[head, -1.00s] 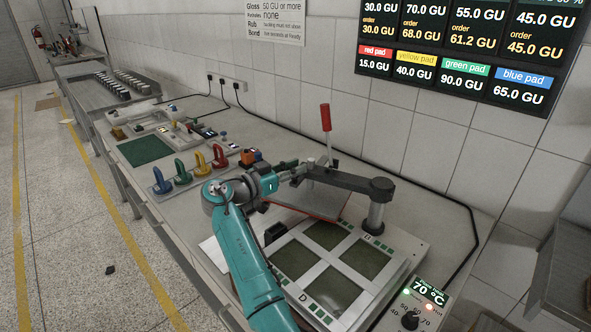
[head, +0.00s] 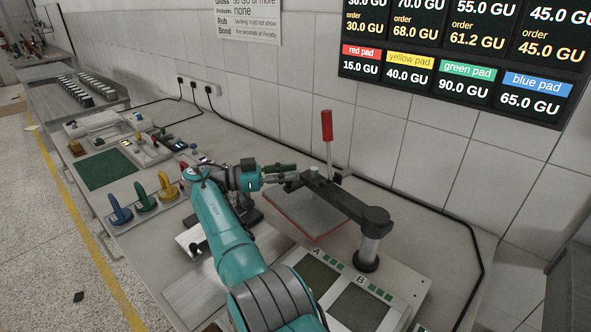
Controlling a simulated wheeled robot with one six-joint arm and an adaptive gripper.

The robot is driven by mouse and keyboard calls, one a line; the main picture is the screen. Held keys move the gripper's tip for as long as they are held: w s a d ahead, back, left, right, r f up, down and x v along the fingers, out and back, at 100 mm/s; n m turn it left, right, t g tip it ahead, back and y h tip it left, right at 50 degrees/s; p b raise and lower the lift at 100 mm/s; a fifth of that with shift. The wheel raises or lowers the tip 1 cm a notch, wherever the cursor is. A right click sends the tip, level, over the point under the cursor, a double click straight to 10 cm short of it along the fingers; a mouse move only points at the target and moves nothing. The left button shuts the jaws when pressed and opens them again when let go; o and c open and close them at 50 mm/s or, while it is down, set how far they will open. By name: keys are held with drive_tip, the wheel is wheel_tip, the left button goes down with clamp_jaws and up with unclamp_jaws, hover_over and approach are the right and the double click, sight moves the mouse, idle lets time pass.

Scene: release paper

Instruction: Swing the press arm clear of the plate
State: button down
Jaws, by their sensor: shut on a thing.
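The dark press arm (head: 345,201) runs from its post on the right back and left to its free end. An upright red handle (head: 327,125) stands near that end. A flat grey, red-edged press pad (head: 309,212) hangs below it, behind the plate. The plate (head: 400,283), a pale frame with dark green windows marked A and B, lies in front of the post. The arm points away from it. My gripper (head: 291,181) is shut at the free end of the press arm; its fingertips are small and partly hidden there.
Blue, green and yellow handled pads (head: 145,196) stand in a row at left, with a green mat (head: 107,169) behind. A black cable runs along the wall. A metal sheet (head: 198,295) lies at the front of the bench.

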drive_tip(key=shift+d+f, duration=0.15)
drive_tip(key=c, duration=0.9)
unclamp_jaws()
wheel_tip(320, 180, up, 10)
drive_tip(key=shift+r, duration=0.1)
